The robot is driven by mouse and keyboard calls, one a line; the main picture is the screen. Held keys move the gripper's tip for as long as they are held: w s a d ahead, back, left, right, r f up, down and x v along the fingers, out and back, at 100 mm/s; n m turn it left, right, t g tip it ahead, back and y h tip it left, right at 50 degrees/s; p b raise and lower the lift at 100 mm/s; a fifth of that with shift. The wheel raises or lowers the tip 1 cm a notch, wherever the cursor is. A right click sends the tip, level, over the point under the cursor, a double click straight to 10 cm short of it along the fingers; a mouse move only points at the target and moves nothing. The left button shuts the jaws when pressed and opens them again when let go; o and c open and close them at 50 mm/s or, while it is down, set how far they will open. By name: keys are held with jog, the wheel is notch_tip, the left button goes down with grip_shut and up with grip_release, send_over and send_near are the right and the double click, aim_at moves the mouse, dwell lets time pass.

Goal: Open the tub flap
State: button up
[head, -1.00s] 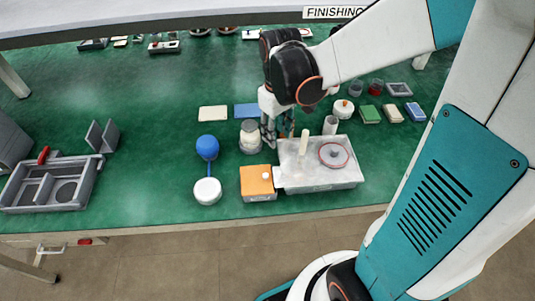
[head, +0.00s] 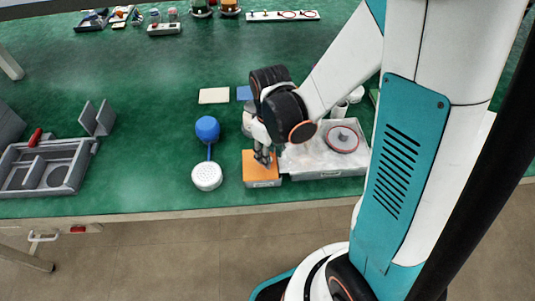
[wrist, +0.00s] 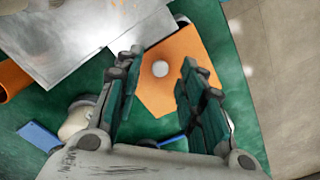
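The tub flap (head: 252,173) is an orange square top on a low grey tub (head: 262,184) near the bench's front edge. It lies flat and looks closed. In the wrist view, the orange flap (wrist: 155,97) carries a round white knob (wrist: 160,69). My gripper (head: 263,160) is over the flap in the head view, and its fingers hide the knob there. In the wrist view, my gripper (wrist: 160,58) is open, with a finger on each side of the knob and a gap to both. I cannot tell its exact height above the flap.
A pale tray (head: 330,174) with a round pink-rimmed disc (head: 342,139) stands close on the right. A blue ball (head: 207,128) and a white perforated head (head: 207,176) stand to the left. A grey divided caddy (head: 80,178) is farther left, with clear bench between.

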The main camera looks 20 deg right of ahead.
jog(key=shift+f, duration=0.7)
grip_shut()
jog(key=shift+d+r, duration=0.1)
